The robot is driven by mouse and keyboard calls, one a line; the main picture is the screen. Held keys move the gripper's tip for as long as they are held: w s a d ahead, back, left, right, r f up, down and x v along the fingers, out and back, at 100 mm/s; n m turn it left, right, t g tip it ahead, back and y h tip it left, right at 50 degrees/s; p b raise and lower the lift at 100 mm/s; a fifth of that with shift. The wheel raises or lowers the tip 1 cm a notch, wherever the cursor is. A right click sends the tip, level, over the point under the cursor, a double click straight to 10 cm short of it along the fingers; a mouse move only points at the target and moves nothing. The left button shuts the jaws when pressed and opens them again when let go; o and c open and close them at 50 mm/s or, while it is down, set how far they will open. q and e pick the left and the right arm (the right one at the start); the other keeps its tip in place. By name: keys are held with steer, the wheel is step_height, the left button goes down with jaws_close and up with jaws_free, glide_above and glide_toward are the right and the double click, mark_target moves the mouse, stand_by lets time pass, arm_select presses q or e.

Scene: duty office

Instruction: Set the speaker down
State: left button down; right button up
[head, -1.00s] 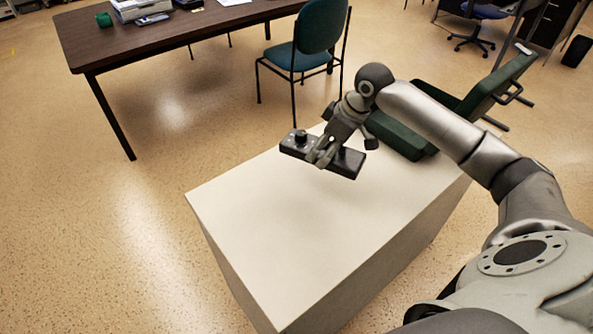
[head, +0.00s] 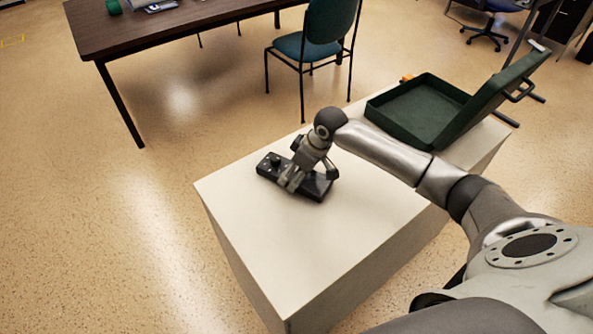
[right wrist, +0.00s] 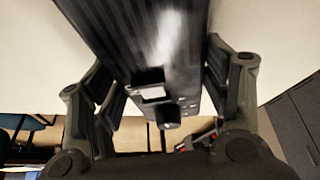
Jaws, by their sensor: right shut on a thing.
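The speaker (head: 318,188) is a long black bar with a round knob near its left end. It is low at the white cabinet top (head: 250,235); I cannot tell whether it touches the surface. My right gripper (head: 292,182) is shut on it near its middle, from above. In the right wrist view the speaker (right wrist: 160,45) fills the space between the two fingers, with its ribbed face and a knob showing. My left gripper is not in view.
An open dark green case (head: 425,110) lies at the back right of the cabinet top, its lid tilted up. The front of the top is clear. A teal chair (head: 325,30) and a dark wooden table (head: 170,28) stand behind.

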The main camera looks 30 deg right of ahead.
steer(key=o, duration=1.5)
steer(key=shift+c, duration=0.2)
steer(key=v, duration=1.2)
